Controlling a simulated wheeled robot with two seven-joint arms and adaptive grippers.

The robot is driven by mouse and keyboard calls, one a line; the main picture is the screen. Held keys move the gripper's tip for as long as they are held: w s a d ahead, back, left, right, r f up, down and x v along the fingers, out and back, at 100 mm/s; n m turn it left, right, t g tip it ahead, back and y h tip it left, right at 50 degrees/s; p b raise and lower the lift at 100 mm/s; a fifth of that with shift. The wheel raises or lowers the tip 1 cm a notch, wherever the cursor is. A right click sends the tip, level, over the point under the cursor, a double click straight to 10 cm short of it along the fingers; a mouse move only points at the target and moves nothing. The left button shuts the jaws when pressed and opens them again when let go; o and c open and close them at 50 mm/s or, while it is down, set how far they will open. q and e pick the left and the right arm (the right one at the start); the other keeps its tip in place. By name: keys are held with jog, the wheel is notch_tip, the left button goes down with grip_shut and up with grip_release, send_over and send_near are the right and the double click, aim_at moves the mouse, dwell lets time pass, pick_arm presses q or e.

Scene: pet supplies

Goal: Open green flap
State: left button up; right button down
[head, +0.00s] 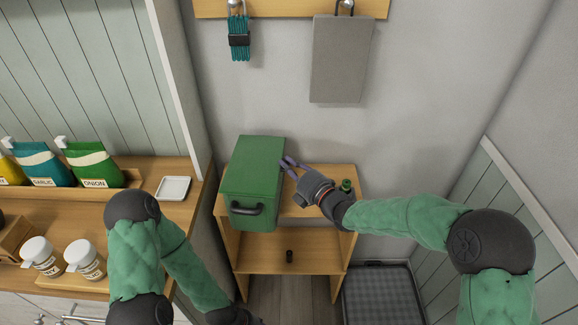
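A green box (247,187) stands on top of a small wooden stand. Its green lid (257,156) lies flat and looks closed. A black handle (247,209) is on the box's front. My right gripper (284,162) has its purple fingers a little apart, at the right edge of the lid near the back. Whether the fingers touch the lid cannot be told. My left arm hangs down at the lower left, and its gripper is out of the picture below.
A green-topped item (346,186) stands near my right wrist. A wooden counter with bags, jars and a white dish (173,188) is at left. A grey tray (383,295) lies on the floor.

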jog(key=shift+r, duration=0.55)
jog(key=r+n+p, duration=0.1)
jog(key=r, duration=0.1)
jog(key=a+r+n+g+h+p, duration=0.1)
jog(key=r, duration=0.1)
jog(key=r+h+p, duration=0.1)
jog(key=shift+a+r+n+g, duration=0.2)
jog(key=shift+r+n+g, duration=0.2)
jog(key=a+r+n+g+h+p, duration=0.1)
jog(key=a+r+n+h+p, duration=0.1)
jog(key=a+r+h+p, duration=0.2)
jog(key=w+a+r+n+g+h+p, duration=0.1)
jog(key=a+r+n+h+p, duration=0.2)
jog(key=a+r+p, duration=0.3)
jog(key=shift+w+a+g+h+p, duration=0.3)
jog(key=shift+a+h+p, duration=0.3)
jog(key=shift+a+p, duration=2.3)
jog(key=shift+d+r+p, duration=0.1)
jog(key=shift+d+p, duration=0.25)
jog(key=shift+d, duration=0.05)
jog(key=c, duration=1.2)
grip_release()
jog(key=shift+s, duration=0.1)
jog(key=shift+c, duration=0.2)
